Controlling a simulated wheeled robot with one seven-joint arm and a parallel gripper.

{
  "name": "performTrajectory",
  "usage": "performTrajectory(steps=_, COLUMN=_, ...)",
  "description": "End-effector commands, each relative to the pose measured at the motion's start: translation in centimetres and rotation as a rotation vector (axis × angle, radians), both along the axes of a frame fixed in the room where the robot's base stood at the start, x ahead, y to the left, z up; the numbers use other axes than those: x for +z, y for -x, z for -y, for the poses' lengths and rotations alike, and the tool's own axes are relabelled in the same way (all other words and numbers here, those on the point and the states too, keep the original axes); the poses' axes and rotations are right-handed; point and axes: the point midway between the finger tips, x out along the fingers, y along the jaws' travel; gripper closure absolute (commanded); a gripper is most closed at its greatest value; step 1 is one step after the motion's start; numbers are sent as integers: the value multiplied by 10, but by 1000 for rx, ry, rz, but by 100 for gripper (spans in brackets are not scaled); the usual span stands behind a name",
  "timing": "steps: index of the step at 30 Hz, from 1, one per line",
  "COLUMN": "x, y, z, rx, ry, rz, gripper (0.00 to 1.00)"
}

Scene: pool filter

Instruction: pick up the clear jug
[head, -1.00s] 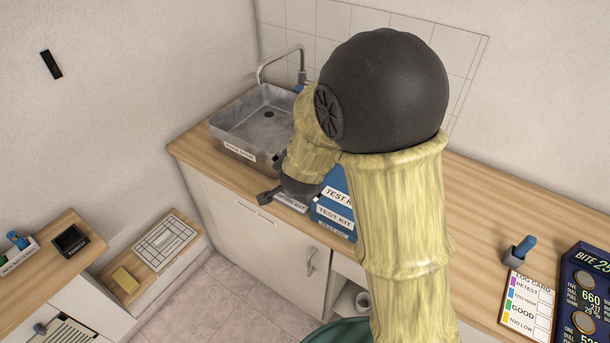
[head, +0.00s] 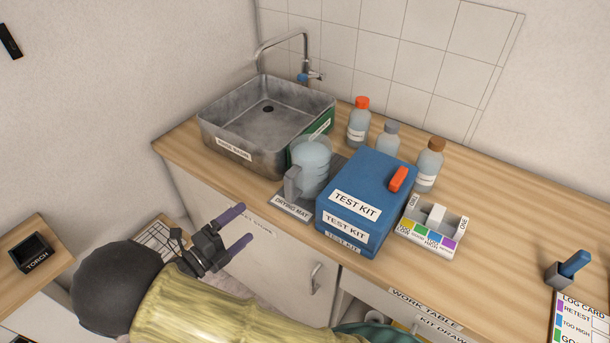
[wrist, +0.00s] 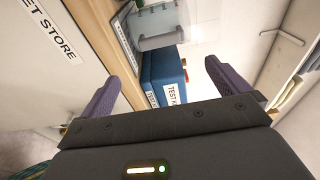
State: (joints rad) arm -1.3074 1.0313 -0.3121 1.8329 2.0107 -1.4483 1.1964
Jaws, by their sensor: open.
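The clear jug (head: 313,165) stands upright on the grey drying mat (head: 291,207), between the sink and the blue test kit. Its grey handle (head: 292,184) faces the counter's front edge. My gripper (head: 238,231) is open and empty, in front of the cabinet, left of and nearer than the jug and apart from it. In the wrist view my gripper (wrist: 160,80) has its purple fingers spread, with part of the jug (wrist: 155,22) beyond them at the top.
The blue test kit (head: 368,195) stands close on the jug's right. The metal sink (head: 230,135) is behind left, with a green item between. Bottles, including one with an orange cap (head: 358,125), stand behind. A strip tray (head: 430,235) is right of the kit.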

Motion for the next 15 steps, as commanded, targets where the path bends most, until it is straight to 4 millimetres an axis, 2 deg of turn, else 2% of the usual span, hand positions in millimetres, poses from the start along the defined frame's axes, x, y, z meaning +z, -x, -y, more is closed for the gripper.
performTrajectory(steps=8, x=1, y=-7, z=8, rx=-3, ry=1, rz=-4, gripper=0)
performTrajectory(steps=15, x=3, y=-34, z=35, rx=0, ry=3, rz=-4, gripper=0)
